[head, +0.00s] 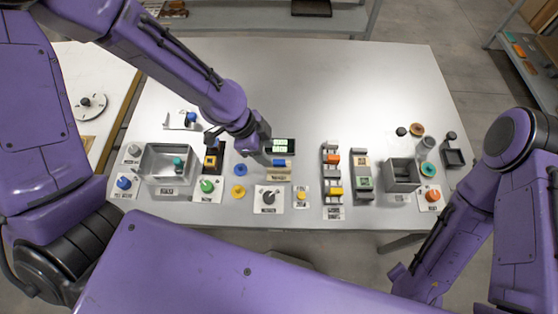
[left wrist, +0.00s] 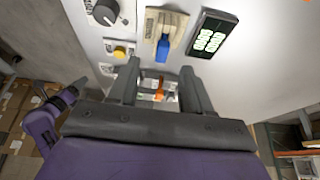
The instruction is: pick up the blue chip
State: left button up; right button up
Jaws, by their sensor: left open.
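The blue chip looks to be the flat blue disc (head: 240,170) lying on the grey table, just behind a yellow disc (head: 238,190). It does not show in the left wrist view. My left gripper (head: 266,158) is above the table, a little right of the blue disc and apart from it; its fingers hardly show in the head view. In the left wrist view my left gripper (left wrist: 160,70) is open, with nothing held between its fingers. My right arm comes in from the right, low in the head view; its gripper is not visible.
A tan holder with a blue piece (left wrist: 162,50) and a lit display (left wrist: 210,38) lie close to my left gripper. A knob panel (head: 268,198), yellow button (head: 301,195) and green button (head: 207,186) stand nearby. An open grey bin (head: 150,160) is left. The table's rear is clear.

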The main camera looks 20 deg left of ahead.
aim_at(279, 161)
pick_arm(q)
jog(key=x, duration=0.3)
jog(key=p+x, duration=0.1)
jog(key=x, duration=0.1)
jog(key=shift+w+d+f, duration=0.2)
jog(key=shift+w+d, duration=0.1)
jog(key=shift+w, duration=0.05)
grip_shut()
jog(key=shift+r, duration=0.1)
